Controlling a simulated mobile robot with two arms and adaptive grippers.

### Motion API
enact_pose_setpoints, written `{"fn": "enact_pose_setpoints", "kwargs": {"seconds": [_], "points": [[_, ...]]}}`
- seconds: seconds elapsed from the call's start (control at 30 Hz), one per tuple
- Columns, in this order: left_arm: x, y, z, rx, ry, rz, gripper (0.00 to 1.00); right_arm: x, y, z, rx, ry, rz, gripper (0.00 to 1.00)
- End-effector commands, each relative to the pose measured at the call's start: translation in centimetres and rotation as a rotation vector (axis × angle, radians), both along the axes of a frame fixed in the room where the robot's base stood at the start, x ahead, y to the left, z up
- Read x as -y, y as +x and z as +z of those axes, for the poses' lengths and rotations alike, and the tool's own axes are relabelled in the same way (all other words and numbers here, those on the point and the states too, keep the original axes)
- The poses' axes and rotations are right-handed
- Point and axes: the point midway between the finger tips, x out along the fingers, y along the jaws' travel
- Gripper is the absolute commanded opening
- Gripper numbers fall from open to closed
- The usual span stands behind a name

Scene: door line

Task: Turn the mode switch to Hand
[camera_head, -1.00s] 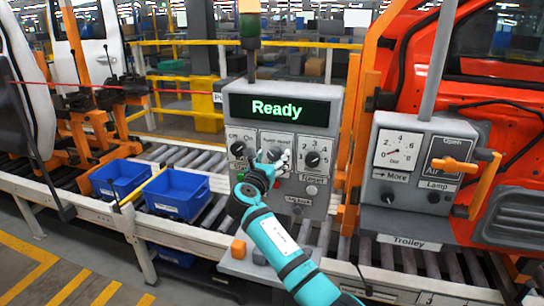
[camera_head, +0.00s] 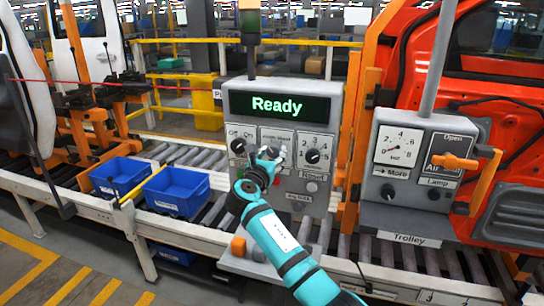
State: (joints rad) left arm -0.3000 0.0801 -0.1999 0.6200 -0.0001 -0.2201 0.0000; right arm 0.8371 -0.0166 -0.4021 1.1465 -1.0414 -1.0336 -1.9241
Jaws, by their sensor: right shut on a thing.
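The grey control panel (camera_head: 234,88) stands in the middle, with a lit display (camera_head: 276,106) reading "Ready". The mode switch is the middle knob of its upper row, under a small label plate (camera_head: 277,136) whose end seems to read "Hand". My right gripper (camera_head: 276,155) is shut on the mode switch and hides most of it, so I cannot tell which way it points. My left gripper is not in view.
A dark knob (camera_head: 238,146) sits left of the gripper and a numbered dial (camera_head: 313,156) right of it. The trolley box (camera_head: 404,178) with a gauge and orange handle stands at the right. Two blue bins (camera_head: 177,192) rest on rollers at the left.

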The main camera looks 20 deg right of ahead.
Motion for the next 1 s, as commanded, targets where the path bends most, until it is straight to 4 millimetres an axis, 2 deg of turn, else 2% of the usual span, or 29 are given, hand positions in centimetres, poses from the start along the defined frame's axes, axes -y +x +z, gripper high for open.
{"fn": "enact_pose_setpoints", "kwargs": {"seconds": [1.0], "points": [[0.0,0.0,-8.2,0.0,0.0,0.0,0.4,0.0,0.0,-0.4,0.508,0.752,0.0,0.06]]}}
